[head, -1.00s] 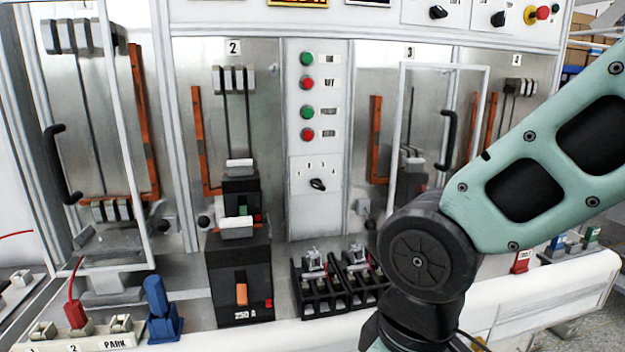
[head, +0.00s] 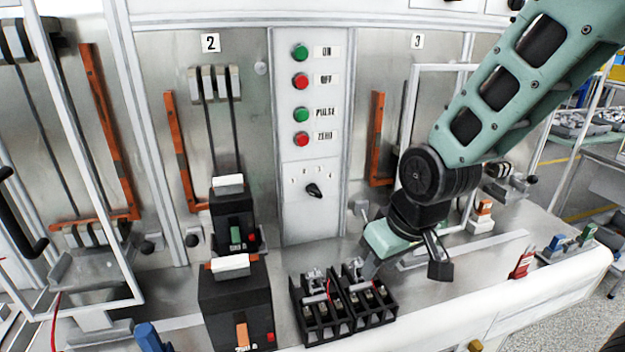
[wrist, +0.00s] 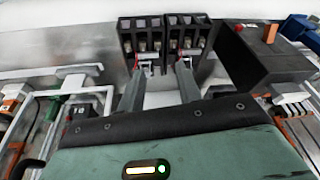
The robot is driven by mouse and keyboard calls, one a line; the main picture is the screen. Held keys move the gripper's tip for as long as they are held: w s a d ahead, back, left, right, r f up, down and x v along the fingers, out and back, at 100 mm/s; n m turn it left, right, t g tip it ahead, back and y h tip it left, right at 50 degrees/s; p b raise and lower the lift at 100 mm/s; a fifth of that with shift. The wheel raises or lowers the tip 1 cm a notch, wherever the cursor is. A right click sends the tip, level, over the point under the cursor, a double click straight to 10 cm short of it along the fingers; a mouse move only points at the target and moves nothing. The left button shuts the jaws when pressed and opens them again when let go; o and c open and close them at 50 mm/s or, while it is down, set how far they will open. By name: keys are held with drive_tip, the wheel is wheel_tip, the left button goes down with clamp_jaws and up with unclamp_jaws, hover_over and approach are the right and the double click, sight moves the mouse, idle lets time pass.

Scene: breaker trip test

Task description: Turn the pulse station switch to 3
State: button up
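The pulse station switch (head: 314,190) is a small black rotary knob on the white centre panel, below the button column. Its handle looks slanted, and the small marks around it are too small to read. The switch is not visible in the wrist view. My gripper (head: 367,268) is in front of the cabinet, right of and lower than the switch, above the bench and beside the black terminal blocks (head: 342,305). In the wrist view, the two fingers of my gripper (wrist: 160,72) stand apart with nothing held. They point toward the terminal blocks (wrist: 165,42).
Green and red buttons (head: 300,82) line the panel above the switch. A black breaker (head: 238,308) stands left of the terminal blocks. A white-framed door (head: 408,105) is at bay 3, behind my arm. A red tag-like block (head: 521,264) lies right.

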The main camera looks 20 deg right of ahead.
sight(315, 194)
drive_tip(key=w+f+t+h+p, duration=0.1)
drive_tip(key=w+t, duration=0.1)
drive_tip(key=w, duration=0.2)
drive_tip(key=w+f+n+t+p, duration=0.1)
drive_tip(key=w+f+t, duration=0.1)
drive_tip(key=w+t, duration=0.1)
drive_tip(key=w+d+f+n+t+h, duration=0.1)
drive_tip(key=w+f+t, duration=0.1)
drive_tip(key=w, duration=0.3)
drive_tip(key=shift+w+t+h+p, duration=0.3)
drive_tip(key=shift+t+p, duration=0.1)
drive_tip(key=shift+t, duration=0.1)
drive_tip(key=shift+w+a+n+t, duration=0.15)
drive_tip(key=shift+a+n+t, duration=0.2)
drive_tip(key=shift+n+t, duration=0.4)
drive_tip(key=a+n+t+b, duration=0.1)
drive_tip(key=n+b, duration=0.1)
drive_tip(key=b, duration=0.1)
drive_tip(key=a+r+n+t+y+b, duration=0.1)
drive_tip(key=n+t+b, duration=0.1)
drive_tip(key=b, duration=0.1)
drive_tip(key=w+a+n+t+b, duration=0.1)
drive_tip(key=a+n+t+b, duration=0.1)
drive_tip(key=b, duration=0.2)
drive_tip(key=shift+r, duration=0.2)
drive_tip(key=shift+w+d+b, duration=0.15)
drive_tip(key=shift+d+b, duration=0.05)
drive_tip(key=shift+b, duration=1.05)
